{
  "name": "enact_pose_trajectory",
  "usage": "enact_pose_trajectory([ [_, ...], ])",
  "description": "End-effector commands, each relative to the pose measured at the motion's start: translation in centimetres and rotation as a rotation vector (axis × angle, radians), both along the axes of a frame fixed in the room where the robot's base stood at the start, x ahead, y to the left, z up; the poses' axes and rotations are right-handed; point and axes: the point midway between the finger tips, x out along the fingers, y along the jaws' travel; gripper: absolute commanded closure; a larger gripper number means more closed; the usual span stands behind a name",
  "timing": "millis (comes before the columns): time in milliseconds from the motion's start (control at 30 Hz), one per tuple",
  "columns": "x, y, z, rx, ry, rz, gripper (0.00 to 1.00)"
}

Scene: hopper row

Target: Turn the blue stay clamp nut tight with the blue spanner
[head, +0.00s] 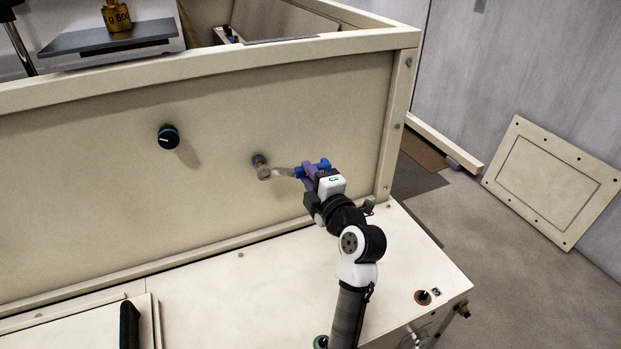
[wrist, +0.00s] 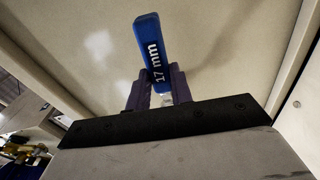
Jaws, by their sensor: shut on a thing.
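The blue spanner (head: 318,166) has a blue handle and a bare metal head. My gripper (head: 308,174) is shut on its handle in front of the cream panel. The nut is hidden there.
A cream ledge (head: 240,285) runs below the panel. A scale plate (head: 110,38) with a brass weight (head: 117,16) stands above. A loose panel (head: 552,185) leans against the right wall.

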Motion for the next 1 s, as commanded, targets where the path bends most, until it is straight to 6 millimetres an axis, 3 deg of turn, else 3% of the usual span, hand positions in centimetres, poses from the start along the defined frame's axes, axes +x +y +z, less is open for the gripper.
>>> enact_pose_trajectory([
  [1000, 0.77, 0.26, -0.01, 0.000, -0.003, 0.000, 1.00],
])
